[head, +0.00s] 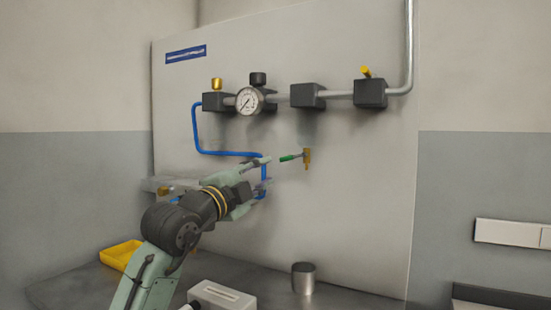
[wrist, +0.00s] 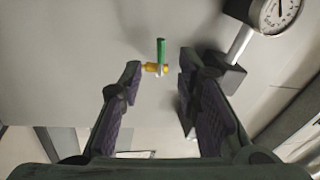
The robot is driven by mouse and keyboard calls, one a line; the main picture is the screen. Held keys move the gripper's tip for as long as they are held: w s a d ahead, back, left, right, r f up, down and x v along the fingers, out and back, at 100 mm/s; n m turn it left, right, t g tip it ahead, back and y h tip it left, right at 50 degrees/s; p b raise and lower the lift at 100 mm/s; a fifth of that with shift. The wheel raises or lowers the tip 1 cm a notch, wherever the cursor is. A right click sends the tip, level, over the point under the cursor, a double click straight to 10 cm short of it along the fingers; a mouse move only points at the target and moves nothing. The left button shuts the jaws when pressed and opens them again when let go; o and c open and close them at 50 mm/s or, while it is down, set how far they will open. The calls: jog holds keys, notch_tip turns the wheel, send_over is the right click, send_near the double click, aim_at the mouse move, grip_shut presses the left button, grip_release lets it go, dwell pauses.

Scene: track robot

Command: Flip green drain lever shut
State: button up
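The green drain lever (head: 289,157) sticks out to the left of a small brass valve (head: 307,161) on the upright panel, nearly level in the head view. In the wrist view the green lever (wrist: 161,51) points up from the brass valve (wrist: 152,68), ahead of and between my fingertips. My gripper (head: 267,173) is open and empty, left of the lever and a little lower in the head view, apart from it. Both fingers of my gripper (wrist: 160,66) show in the wrist view with a clear gap between them.
Above the lever runs a grey pipe (head: 340,93) with black blocks and a round gauge (head: 249,101). A blue tube (head: 222,153) passes behind my gripper. Below are a metal cup (head: 303,279), a white box (head: 222,296) and a yellow tray (head: 121,255). The panel right of the valve is bare.

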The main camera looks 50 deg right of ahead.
aim_at(282, 160)
jog(key=p+x, duration=0.3)
jog(key=x, duration=0.6)
jog(key=shift+d+r, duration=0.15)
jog(key=shift+r, duration=0.05)
jog(key=shift+w+d+p, duration=0.15)
jog(key=shift+d+p, duration=0.2)
jog(key=shift+d, duration=0.2)
jog(key=shift+c, duration=0.5)
grip_shut()
